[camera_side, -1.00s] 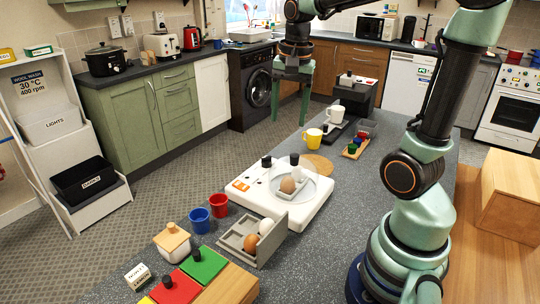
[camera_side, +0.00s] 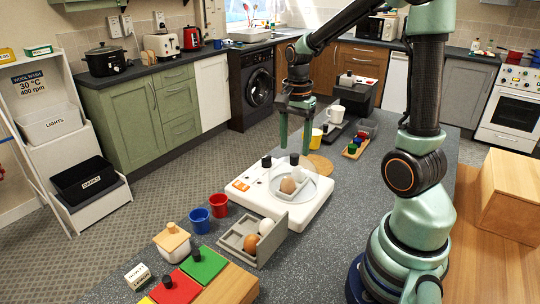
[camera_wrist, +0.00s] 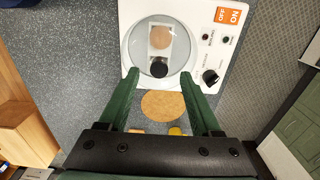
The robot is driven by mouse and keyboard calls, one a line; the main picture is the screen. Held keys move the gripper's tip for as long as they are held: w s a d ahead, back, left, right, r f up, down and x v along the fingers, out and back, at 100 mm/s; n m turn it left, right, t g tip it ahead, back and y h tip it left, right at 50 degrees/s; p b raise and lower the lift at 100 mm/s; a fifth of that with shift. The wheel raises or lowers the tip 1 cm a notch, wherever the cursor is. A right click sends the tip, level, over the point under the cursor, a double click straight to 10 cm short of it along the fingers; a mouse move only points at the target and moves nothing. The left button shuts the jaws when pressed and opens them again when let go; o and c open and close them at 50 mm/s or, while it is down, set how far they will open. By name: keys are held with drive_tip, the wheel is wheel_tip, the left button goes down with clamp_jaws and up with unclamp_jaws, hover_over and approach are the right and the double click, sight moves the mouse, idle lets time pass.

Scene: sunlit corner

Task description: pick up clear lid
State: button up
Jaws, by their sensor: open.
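The clear lid (camera_side: 319,187) is a see-through round dome with a black knob (camera_side: 294,159), sitting on a white appliance (camera_side: 250,190) on the dark counter. A brown egg (camera_side: 288,186) shows through it. In the wrist view the clear lid (camera_wrist: 138,42) is at the top centre, with its black knob (camera_wrist: 159,68) between my fingertips as seen from above. My gripper (camera_side: 295,148) is open and empty, pointing down over the far side of the appliance. In the wrist view my gripper (camera_wrist: 160,75) has a finger on each side of the knob. Contact with the lid cannot be told.
A grey egg tray (camera_side: 228,243) stands in front of the appliance, with blue (camera_side: 199,220) and red (camera_side: 218,204) cups to its left. A black dial (camera_side: 267,161) rises near the lid. Behind are a cork mat (camera_side: 320,163), a yellow mug (camera_side: 317,137) and a small block rack (camera_side: 356,147).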

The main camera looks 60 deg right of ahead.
sight(295, 155)
drive_tip(key=shift+f, duration=1.85)
clamp_jaws()
